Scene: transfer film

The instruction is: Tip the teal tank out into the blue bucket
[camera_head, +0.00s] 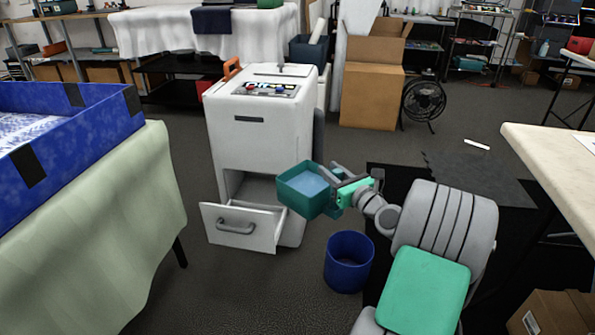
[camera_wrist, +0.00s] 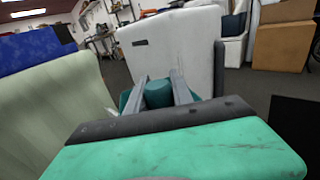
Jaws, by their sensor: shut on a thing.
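The teal tank (camera_head: 296,200) is an open box with light blue liquid inside. It is held in the air in front of the white machine, up and to the left of the blue bucket in the head view. It looks roughly level. My gripper (camera_head: 335,186) is shut on the tank's right side. In the wrist view, the fingers of my gripper (camera_wrist: 160,88) close around a rounded teal part of the tank (camera_wrist: 158,97); most of the tank is hidden there. The blue bucket (camera_head: 348,266) stands upright on the floor below my gripper; its inside looks dark.
The white machine (camera_head: 258,130) stands behind the tank with its lower drawer (camera_head: 238,228) pulled open. A cloth-covered table (camera_head: 100,220) with a blue-walled tray (camera_head: 90,120) is at left. A pale tabletop (camera_head: 560,160) is at right. A cardboard box (camera_head: 550,315) sits at lower right.

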